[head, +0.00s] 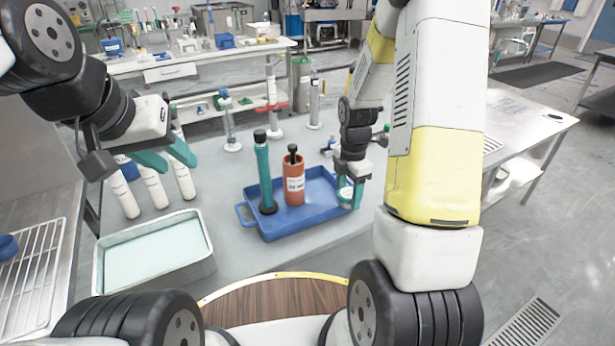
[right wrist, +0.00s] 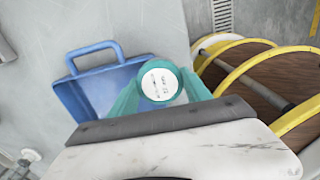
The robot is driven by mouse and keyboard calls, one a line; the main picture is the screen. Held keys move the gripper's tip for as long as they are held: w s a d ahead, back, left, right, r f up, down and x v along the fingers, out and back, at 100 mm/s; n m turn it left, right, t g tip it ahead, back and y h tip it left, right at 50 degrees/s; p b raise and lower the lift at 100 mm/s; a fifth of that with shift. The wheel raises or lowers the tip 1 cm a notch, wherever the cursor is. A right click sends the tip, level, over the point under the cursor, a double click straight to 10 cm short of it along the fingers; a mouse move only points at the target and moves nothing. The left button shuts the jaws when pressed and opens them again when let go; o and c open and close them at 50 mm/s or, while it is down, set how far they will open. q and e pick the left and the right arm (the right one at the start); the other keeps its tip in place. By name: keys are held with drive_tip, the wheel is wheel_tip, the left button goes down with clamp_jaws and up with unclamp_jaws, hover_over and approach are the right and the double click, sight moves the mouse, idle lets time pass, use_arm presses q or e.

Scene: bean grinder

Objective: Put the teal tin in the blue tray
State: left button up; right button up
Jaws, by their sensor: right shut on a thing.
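The blue tray (head: 325,218) lies on the grey table in front of me. A tall teal cylinder with a black cap (head: 263,170) and an orange canister with a black top (head: 294,180) stand upright in it. My right gripper (head: 349,192) is shut on the teal tin, at the tray's right end. In the right wrist view the tin's round, pale labelled top (right wrist: 161,83) shows between the teal fingers (right wrist: 160,92), with the tray (right wrist: 85,62) behind and left. I cannot tell whether the tin touches the tray. My left gripper (head: 178,163) is open and empty, left of the tray.
A metal pan with a pale green inside (head: 152,250) stands front left. Several white bottles (head: 155,187) stand behind it, below my left gripper. A wire rack (head: 30,270) is at far left. Tall stands (head: 229,125) are behind the tray.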

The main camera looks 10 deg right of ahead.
hover_over(323, 197)
drive_tip(key=shift+s+f, duration=0.1)
drive_tip(key=shift+f, duration=2.1)
drive_tip(key=shift+f, duration=0.15)
drive_tip(key=o, duration=1.4)
